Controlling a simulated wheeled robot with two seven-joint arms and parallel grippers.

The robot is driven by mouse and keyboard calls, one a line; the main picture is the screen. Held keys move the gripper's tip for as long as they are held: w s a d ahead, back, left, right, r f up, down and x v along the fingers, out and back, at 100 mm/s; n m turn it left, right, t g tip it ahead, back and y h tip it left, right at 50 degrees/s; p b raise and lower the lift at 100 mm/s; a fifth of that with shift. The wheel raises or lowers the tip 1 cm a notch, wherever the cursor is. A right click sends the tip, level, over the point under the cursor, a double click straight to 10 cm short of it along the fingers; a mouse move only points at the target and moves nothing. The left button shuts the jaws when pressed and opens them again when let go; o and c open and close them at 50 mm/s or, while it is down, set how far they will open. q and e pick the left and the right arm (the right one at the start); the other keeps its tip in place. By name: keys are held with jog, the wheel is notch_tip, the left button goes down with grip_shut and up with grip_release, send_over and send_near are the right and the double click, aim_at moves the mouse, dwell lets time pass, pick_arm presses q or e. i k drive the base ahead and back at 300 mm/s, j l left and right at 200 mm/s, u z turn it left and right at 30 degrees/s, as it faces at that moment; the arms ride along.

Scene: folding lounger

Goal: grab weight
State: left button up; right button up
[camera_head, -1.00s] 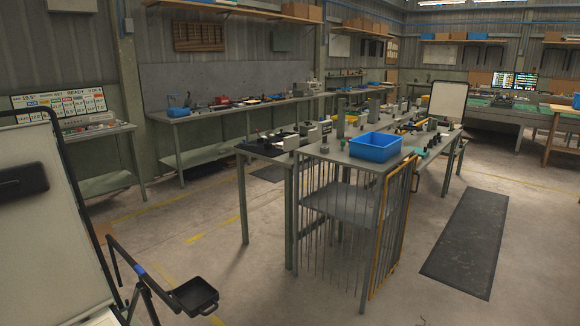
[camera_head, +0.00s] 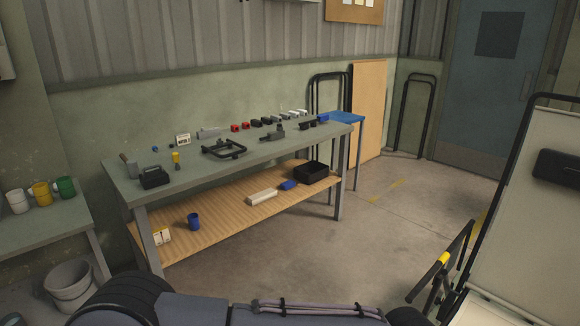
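A black block with a handle on top (camera_head: 153,177), possibly the weight, stands on the left front end of the grey workbench (camera_head: 130,188). I cannot tell for sure that it is the weight. One of my arms crosses the bottom edge of the head view, well in front of the bench. Neither gripper shows, so I cannot see what they hold.
The bench top also holds a black frame (camera_head: 224,149), a yellow-topped item (camera_head: 176,158) and small blocks. A black bin (camera_head: 310,172) and blue cup (camera_head: 194,221) sit on its shelf. The lounger (camera_head: 530,200) stands right. Buckets are left. Floor between bench and lounger is clear.

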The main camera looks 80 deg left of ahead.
aim_at(158, 176)
jog(key=u, duration=3.75)
jog(key=i+j, duration=0.15)
jog(key=i, duration=0.15)
jog(key=i+j, duration=0.15)
jog(key=i, duration=0.2)
